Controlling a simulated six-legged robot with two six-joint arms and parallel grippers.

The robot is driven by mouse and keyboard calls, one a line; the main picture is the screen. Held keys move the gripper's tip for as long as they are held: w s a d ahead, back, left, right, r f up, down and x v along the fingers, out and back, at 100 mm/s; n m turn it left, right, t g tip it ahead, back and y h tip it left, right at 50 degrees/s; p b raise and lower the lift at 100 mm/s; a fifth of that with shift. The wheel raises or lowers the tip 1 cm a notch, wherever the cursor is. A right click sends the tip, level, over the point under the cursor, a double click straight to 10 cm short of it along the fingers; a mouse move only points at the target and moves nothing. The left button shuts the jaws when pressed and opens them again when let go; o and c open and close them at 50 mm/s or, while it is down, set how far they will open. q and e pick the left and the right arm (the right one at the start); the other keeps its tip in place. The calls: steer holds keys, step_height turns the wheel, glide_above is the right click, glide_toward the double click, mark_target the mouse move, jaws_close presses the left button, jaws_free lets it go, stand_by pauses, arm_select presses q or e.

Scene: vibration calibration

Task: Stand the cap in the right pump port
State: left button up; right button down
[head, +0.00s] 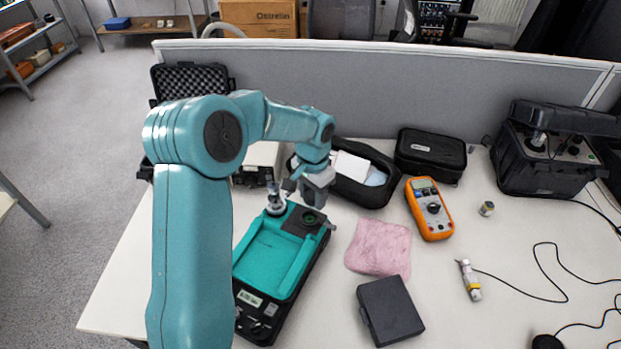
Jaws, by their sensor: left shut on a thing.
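The teal and black pump (273,259) lies on the table at the middle left, partly behind my left arm. A grey, dark-topped fitting (275,206) stands at its left port. The right port (310,218) shows as a dark round spot in the pump's back right corner. My left gripper (314,199) points down close above this right port and is shut on the cap. The cap is mostly hidden by the fingers, so I cannot tell whether it touches the port. My right gripper is not in view.
A pink cloth (379,248), a dark box (390,311) and an orange multimeter (429,208) lie right of the pump. Black cases (431,155) stand along the grey partition (400,88). A small cylinder (487,208) and cables lie farther right.

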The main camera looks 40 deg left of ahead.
arm_select(q)
steer(key=shift+s+a+r, duration=0.1)
steer(key=shift+a+r, duration=0.1)
steer(key=shift+a, duration=0.3)
steer(key=shift+a+f, duration=0.1)
steer(key=shift+f, duration=0.15)
steer(key=shift+w+f+b, duration=0.25)
steer(key=shift+f+b, duration=0.2)
steer(key=shift+s+f+b, duration=0.2)
steer(key=shift+f+b, duration=0.25)
steer(key=shift+f, duration=0.05)
steer(key=shift+w+f+b, duration=0.2)
steer(key=shift+f+b, duration=0.5)
steer(key=shift+f, duration=0.4)
steer(key=shift+s+f+b, duration=0.15)
steer(key=shift+f+b, duration=0.5)
steer(key=shift+f, duration=0.55)
steer(key=shift+r, duration=0.1)
